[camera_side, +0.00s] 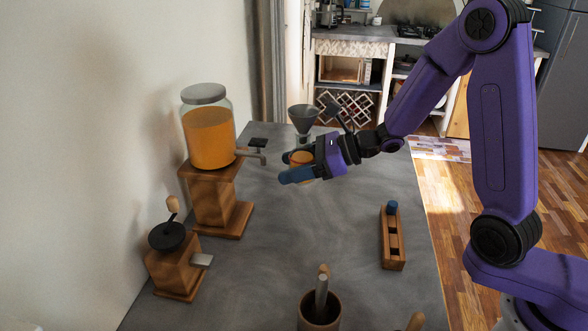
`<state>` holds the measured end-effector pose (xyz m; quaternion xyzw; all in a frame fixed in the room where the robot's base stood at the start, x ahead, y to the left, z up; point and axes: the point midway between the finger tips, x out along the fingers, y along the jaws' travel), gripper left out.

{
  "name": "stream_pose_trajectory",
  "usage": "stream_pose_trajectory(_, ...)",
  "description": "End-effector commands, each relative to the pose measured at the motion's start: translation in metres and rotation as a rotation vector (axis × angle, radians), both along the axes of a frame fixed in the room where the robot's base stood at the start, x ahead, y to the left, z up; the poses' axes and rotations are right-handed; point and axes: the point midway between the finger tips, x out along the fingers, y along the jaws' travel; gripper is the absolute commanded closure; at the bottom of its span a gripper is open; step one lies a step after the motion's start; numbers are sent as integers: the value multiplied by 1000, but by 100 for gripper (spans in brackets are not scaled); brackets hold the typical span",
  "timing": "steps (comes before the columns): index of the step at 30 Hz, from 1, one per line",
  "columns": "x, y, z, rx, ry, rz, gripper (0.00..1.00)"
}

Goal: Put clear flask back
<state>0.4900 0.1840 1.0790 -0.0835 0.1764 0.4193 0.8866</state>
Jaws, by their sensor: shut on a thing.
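My gripper (298,168) is over the back part of the grey counter, with its blue fingers pointing left. It is shut on a small rounded thing with an orange-brown part, which I take to be the clear flask (301,158). The fingers hide much of it, and I cannot tell whether its bottom touches the counter. A grey funnel shape (303,115) shows just above and behind it; I cannot tell whether the two are joined. A wooden rack (393,262) stands at the right of the counter, with a blue-topped piece (392,208) at its far end and dark openings nearer.
A glass jar of orange liquid (208,138) with a tap stands on a wooden base (212,198) at left. A wooden grinder (173,265) is nearer. A brown pot (320,312) holding a pestle-like rod stands in front. The counter's middle (300,230) is clear.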

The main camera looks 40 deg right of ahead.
Motion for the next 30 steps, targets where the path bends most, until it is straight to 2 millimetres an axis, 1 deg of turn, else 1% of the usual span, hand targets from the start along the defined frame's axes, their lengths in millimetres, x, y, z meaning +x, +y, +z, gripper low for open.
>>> stream_pose_trajectory(21, 0, 0, 8, 1, -4, 0, 84)
stream_pose_trajectory(30, 0, 0, 8, 1, -2, -1, 84)
